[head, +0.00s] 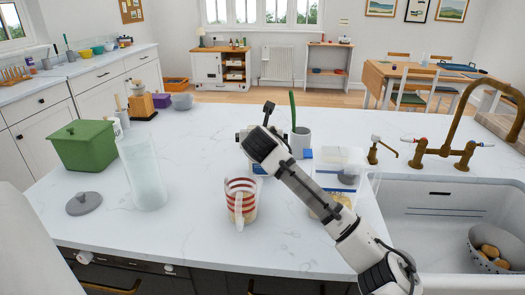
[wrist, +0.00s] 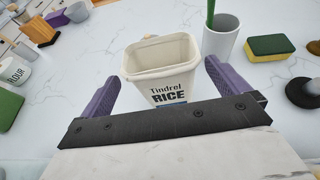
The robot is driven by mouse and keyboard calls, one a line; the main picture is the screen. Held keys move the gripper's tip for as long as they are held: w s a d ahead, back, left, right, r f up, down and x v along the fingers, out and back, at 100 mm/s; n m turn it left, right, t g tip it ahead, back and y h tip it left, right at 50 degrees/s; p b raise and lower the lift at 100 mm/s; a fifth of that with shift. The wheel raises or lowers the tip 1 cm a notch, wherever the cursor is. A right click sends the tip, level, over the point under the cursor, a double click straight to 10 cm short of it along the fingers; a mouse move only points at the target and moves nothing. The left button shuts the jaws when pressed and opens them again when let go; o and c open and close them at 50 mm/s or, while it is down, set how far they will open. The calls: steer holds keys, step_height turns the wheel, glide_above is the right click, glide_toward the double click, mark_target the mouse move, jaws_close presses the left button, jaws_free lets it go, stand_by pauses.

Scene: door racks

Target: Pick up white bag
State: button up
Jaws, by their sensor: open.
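The white bag (wrist: 160,65), printed "Tindrel RICE", stands upright and open-topped on the marble counter in the wrist view. My gripper (wrist: 165,76) is open, with one purple finger at the left side of the bag and the other at its right. The bag is between or just ahead of the fingertips; I cannot tell whether they touch it. In the head view my wrist (head: 262,143) hides my fingers and most of the bag.
A white cup with a green-handled item (head: 300,140) stands close right of the bag, with a yellow-green sponge (wrist: 270,47) beyond it. A red-striped measuring jug (head: 240,203), tall glass (head: 142,172) and green box (head: 85,146) are left. The sink (head: 450,215) is right.

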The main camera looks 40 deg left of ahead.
steer(key=p+x, duration=0.2)
steer(key=x, duration=0.5)
steer(key=shift+p, duration=0.4)
steer(key=shift+r, duration=0.1)
steer(key=c, duration=1.5)
